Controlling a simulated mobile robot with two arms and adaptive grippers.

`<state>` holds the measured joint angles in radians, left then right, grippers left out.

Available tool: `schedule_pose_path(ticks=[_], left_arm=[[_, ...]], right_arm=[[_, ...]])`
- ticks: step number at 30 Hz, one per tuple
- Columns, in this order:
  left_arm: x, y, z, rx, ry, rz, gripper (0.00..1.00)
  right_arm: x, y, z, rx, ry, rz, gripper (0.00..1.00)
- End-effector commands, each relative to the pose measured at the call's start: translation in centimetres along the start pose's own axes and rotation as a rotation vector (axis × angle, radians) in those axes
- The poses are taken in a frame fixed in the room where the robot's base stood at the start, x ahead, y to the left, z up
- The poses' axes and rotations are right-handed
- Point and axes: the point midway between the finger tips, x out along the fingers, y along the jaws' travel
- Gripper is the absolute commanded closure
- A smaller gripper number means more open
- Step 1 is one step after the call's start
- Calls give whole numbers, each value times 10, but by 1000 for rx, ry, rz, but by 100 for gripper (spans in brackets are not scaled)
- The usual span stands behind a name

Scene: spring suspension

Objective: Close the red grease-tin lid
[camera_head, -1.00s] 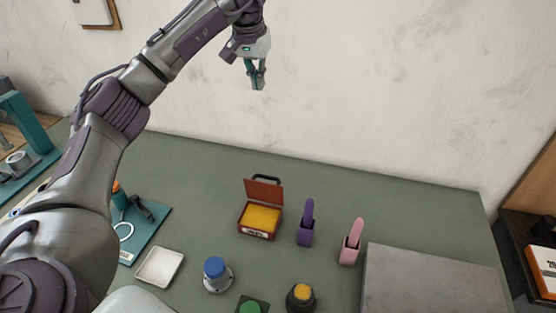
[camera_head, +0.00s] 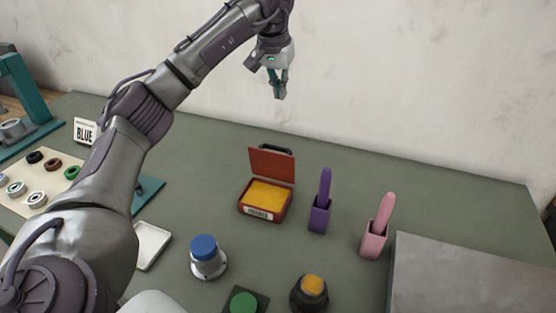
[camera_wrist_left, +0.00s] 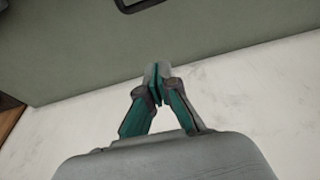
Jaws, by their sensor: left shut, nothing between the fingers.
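The red grease tin (camera_head: 262,211) stands on the green bench top, filled with yellow grease and with a label on its front. Its red lid (camera_head: 271,164) is open, standing up at the back edge, with a dark handle behind it. My left gripper (camera_head: 279,95) is shut and empty. In the head view it appears above the lid, in front of the wall, pointing down. In the left wrist view the closed fingertips (camera_wrist_left: 158,72) show against the wall and bench edge, and a dark handle-like piece shows at the top edge. My right gripper is not in view.
A purple holder (camera_head: 319,216) and a pink holder (camera_head: 374,243) stand right of the tin. A grey metal box (camera_head: 450,275) is at right front. A blue-topped knob (camera_head: 205,254), a white tray (camera_head: 150,245) and green and yellow buttons are in front.

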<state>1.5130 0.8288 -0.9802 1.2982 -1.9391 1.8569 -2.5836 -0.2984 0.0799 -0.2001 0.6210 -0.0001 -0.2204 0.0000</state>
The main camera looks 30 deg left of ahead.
Motion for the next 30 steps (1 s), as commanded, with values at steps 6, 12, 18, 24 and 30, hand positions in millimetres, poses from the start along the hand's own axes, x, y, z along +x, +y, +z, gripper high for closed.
schedule_pose_path(ticks=[6, 12, 18, 24, 30], left_arm=[[42, 0, 12, 0, 1, 1, 100], [55, 0, 12, 0, -3, -1, 100], [94, 0, 12, -1, -6, -1, 100], [138, 0, 12, 0, -6, 0, 100], [132, -1, 34, 2, 0, -1, 100]], right_arm=[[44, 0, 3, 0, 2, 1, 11], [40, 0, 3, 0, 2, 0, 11], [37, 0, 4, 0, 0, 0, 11], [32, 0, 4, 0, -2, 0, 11], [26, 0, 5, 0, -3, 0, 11]])
